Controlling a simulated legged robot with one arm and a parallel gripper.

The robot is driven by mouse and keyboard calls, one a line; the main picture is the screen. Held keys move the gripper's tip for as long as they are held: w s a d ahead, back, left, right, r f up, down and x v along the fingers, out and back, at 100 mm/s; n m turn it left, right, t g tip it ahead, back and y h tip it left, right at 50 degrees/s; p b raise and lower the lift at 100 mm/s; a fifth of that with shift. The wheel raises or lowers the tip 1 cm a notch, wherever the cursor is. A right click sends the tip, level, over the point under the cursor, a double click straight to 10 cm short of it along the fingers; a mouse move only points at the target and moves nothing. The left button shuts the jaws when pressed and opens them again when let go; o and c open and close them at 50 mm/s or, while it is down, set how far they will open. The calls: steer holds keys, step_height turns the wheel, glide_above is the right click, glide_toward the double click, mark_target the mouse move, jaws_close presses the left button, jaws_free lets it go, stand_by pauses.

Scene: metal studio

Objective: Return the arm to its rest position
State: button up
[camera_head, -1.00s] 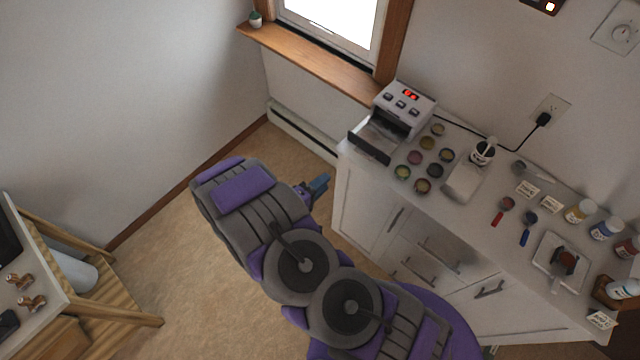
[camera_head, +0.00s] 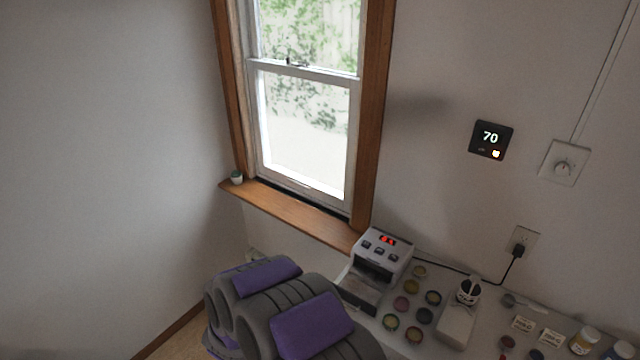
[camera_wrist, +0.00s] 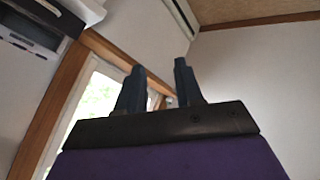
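My arm shows at the bottom of the head view as grey and purple links, in front of the counter's left end. My gripper is hidden in the head view. In the wrist view, my gripper (camera_wrist: 160,88) shows two dark fingers standing apart with a gap between them and nothing held. The window and wall lie behind the fingers, and the wrist picture is turned over.
A small grey oven with a drawer-like front (camera_head: 376,262) stands on the counter beside my arm. Several round paint pots (camera_head: 406,303) sit to its right. A wooden window sill (camera_head: 290,214) holds a small plant (camera_head: 237,177). A thermostat (camera_head: 491,140) hangs on the wall.

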step_height(320, 180, up, 10)
steer(key=a+m+g+y, duration=0.1)
steer(key=a+g+y, duration=0.1)
steer(key=y, duration=0.3)
steer(key=s+d+r+g+y+b, duration=0.1)
steer(key=s+d+r+g, duration=0.2)
steer(key=s+d+r, duration=0.35)
steer(key=s+d+r+m+g+h+b, duration=0.1)
steer(key=s+d+r+m+g+h, duration=0.1)
steer(key=s+d, duration=1)
steer(key=s+d+r+m+g+h, duration=0.2)
steer(key=s+d+r, duration=0.3)
steer(key=s+d, duration=0.7)
steer(key=s+m+g, duration=0.1)
steer(key=s, duration=0.2)
steer(key=shift+s+r+m+h+b, duration=0.2)
steer(key=shift+r+m+h+b, duration=0.05)
steer(key=shift+m+h+b, duration=0.15)
